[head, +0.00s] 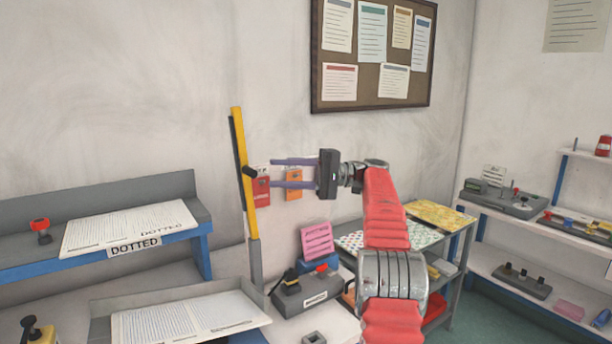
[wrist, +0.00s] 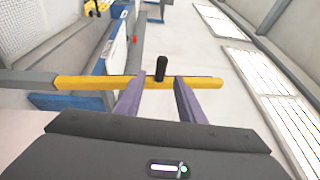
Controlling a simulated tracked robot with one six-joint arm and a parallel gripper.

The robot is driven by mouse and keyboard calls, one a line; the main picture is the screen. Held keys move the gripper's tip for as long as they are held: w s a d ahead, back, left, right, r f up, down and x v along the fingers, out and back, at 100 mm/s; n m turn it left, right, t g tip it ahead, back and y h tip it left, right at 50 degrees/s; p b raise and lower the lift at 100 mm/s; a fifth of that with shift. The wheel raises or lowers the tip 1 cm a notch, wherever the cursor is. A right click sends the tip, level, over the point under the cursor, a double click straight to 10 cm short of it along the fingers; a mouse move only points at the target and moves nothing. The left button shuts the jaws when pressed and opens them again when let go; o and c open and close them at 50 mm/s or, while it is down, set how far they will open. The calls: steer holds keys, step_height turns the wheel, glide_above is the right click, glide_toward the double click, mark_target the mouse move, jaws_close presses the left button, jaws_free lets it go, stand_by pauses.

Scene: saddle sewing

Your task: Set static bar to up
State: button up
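A tall yellow bar (head: 245,170) with a black knob (head: 250,171) stands nearly upright on a grey post by the back wall. I take it as the static bar; no label on it is legible. In the wrist view, the bar (wrist: 105,82) runs across the picture and the knob (wrist: 161,68) sticks out from it. My gripper (head: 273,173) points left at the knob, with its two purple fingers apart and nothing between them. In the wrist view the fingertips (wrist: 158,80) lie on either side of the knob; whether they touch the bar cannot be told.
Red and orange tags (head: 294,184) hang on the wall behind the fingers. A grey control box (head: 300,297) stands below. A grey and blue shelf marked DOTTED (head: 134,245) is at left. A shelf with devices (head: 510,203) is at right.

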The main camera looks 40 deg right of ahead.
steer(key=v, duration=0.7)
stand_by(0.7)
